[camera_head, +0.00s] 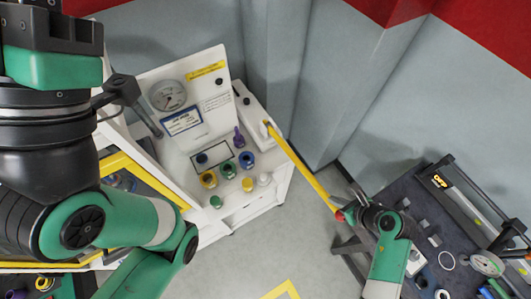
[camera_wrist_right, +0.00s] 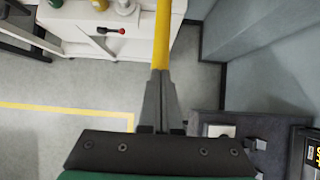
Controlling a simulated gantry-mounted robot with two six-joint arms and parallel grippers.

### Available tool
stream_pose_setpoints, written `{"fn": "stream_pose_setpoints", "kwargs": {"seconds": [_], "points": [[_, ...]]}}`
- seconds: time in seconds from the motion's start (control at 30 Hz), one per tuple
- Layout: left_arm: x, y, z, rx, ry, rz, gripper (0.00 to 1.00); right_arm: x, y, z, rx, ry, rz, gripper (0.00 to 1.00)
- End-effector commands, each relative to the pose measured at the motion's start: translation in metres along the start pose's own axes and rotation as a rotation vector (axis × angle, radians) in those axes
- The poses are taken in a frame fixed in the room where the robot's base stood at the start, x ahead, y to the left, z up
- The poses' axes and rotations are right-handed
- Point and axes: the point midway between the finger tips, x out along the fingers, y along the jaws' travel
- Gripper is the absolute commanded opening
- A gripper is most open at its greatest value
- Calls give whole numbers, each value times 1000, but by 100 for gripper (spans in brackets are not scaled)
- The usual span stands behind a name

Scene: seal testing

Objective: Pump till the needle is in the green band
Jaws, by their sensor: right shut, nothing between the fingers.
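A round gauge (camera_head: 167,96) stands on the white panel at the back left of the head view. Its needle and any green band are too small to read. A long yellow pump lever (camera_head: 304,171) runs from the white cabinet down to the right. My right gripper (camera_head: 345,214) is at the lever's lower end, with its fingers shut and nothing held between them. In the right wrist view the shut fingers (camera_wrist_right: 160,90) line up with the yellow lever (camera_wrist_right: 163,35), which extends beyond their tips; contact is unclear. My left arm shows, but its gripper is out of view.
The white cabinet (camera_head: 242,207) carries several coloured fittings. A dark bench (camera_head: 430,215) with small parts and another gauge (camera_head: 487,263) stands at the right. Grey walls rise behind. Open floor (camera_head: 245,265) lies between cabinet and bench.

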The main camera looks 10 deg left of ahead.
Motion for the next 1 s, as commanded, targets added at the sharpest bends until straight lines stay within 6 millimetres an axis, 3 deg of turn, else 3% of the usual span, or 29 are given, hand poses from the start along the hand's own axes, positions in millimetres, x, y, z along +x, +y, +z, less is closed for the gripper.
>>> {"fn": "stream_pose_setpoints", "kwargs": {"seconds": [0.63,1.0], "points": [[-59,0,55,0,0,0,0,97,1,-72,2,3,2,0],[-60,0,56,0,1,0,0,102,0,-75,1,2,1,0]]}}
